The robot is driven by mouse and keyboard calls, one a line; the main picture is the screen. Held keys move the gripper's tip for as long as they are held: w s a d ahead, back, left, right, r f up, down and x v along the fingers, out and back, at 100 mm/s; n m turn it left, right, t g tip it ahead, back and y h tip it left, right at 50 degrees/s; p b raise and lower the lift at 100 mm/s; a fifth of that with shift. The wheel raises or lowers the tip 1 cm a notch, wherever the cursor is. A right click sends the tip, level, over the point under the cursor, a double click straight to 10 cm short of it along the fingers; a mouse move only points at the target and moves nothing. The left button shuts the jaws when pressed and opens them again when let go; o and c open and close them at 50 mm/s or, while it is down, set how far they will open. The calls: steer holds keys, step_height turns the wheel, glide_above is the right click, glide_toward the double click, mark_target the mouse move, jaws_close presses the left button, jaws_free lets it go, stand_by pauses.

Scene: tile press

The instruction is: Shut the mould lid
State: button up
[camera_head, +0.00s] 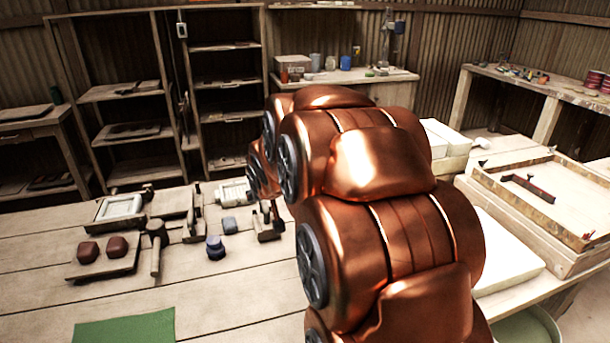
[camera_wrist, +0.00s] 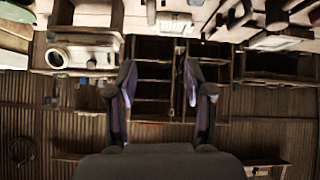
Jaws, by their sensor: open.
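I cannot pick out the mould lid for certain. A pale rectangular frame with a grey inside (camera_head: 119,207) lies on a dark board at the table's back left and may be the mould. A white ribbed piece (camera_head: 232,192) lies farther right, close to my copper arm. It may also be the pale piece at the top of the wrist view (camera_wrist: 172,22). My gripper (camera_wrist: 158,82) shows there with its two dark fingers wide apart and nothing between them. In the head view my arm hides much of the right side, and I cannot make the gripper out clearly.
The plank table (camera_head: 40,260) holds a wooden mallet (camera_head: 156,245), reddish lumps on a board (camera_head: 116,247) and a dark blue pot (camera_head: 215,248). A green mat (camera_head: 125,328) lies in front. A wooden tray (camera_head: 560,215) stands right. Between mat and arm the table is clear.

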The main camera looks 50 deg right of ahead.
steer(key=w+d+f+t+h+b, duration=0.1)
steer(key=w+d+f+t+b, duration=0.2)
steer(key=d, duration=0.5)
steer(key=w+d+m+t+h+b, duration=0.1)
steer(key=d+t+h+b, duration=0.1)
steer(key=d+b, duration=0.5)
steer(key=w+d+f+t+h+b, duration=0.1)
steer(key=w+d+f+t+b, duration=0.15)
steer(key=d, duration=0.65)
steer(key=x, duration=0.6)
steer(key=shift+d+b, duration=0.2)
steer(key=shift+b, duration=0.15)
steer(key=shift+r, duration=0.2)
steer(key=shift+c, duration=0.4)
jaws_close()
